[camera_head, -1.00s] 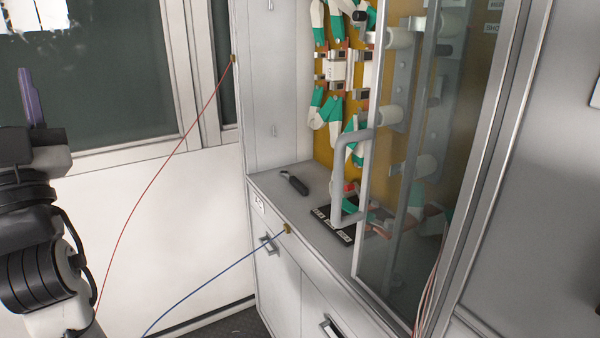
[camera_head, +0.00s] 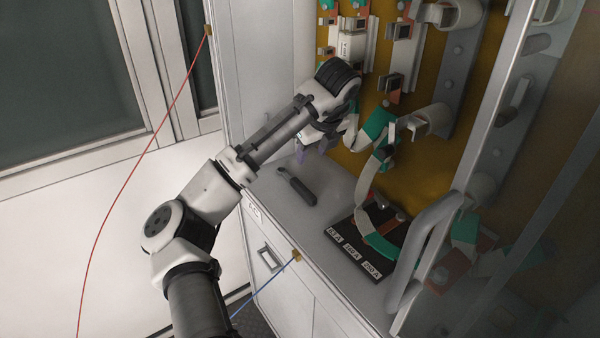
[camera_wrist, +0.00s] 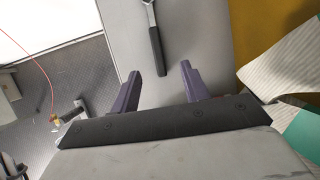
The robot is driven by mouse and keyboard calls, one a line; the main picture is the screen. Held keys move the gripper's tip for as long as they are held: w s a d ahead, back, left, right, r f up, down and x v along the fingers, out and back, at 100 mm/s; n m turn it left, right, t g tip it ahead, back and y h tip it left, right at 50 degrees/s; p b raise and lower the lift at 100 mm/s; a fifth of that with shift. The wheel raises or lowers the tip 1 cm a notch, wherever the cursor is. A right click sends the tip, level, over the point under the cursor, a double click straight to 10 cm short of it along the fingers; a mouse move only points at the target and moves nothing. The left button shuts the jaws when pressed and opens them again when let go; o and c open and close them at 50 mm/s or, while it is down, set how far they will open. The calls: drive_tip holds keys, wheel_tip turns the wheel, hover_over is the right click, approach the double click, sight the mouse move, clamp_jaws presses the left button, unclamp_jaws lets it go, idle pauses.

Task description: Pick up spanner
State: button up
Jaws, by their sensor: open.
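The spanner (camera_head: 297,186) has a dark handle and lies flat on the grey counter (camera_head: 262,188) of the cabinet. In the wrist view the spanner (camera_wrist: 156,42) shows its dark handle and part of a silver head, cut off by the top edge. My gripper (camera_wrist: 158,78) is open and empty, with its two purple fingers apart. The handle's end lies between and just beyond the fingertips in that view. In the head view my gripper (camera_head: 312,150) is over the back of the counter, above and behind the spanner, and is partly hidden by my own arm.
A dark board (camera_head: 338,236) with labels, holding a teal and white part, lies to the right on the counter. The glass door's grey handle (camera_head: 424,245) is in front of it. Fuse fittings (camera_head: 352,45) line the yellow back panel. A red cable (camera_head: 130,180) hangs at left.

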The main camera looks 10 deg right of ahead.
drive_tip(key=f, duration=0.1)
approach(299, 183)
drive_tip(key=x, duration=0.3)
drive_tip(key=shift+s+d+f, duration=0.1)
drive_tip(key=shift+s, duration=0.1)
drive_tip(key=shift+p+x, duration=1.2)
drive_tip(key=shift+x, duration=1.85)
drive_tip(key=shift+w, duration=0.15)
clamp_jaws()
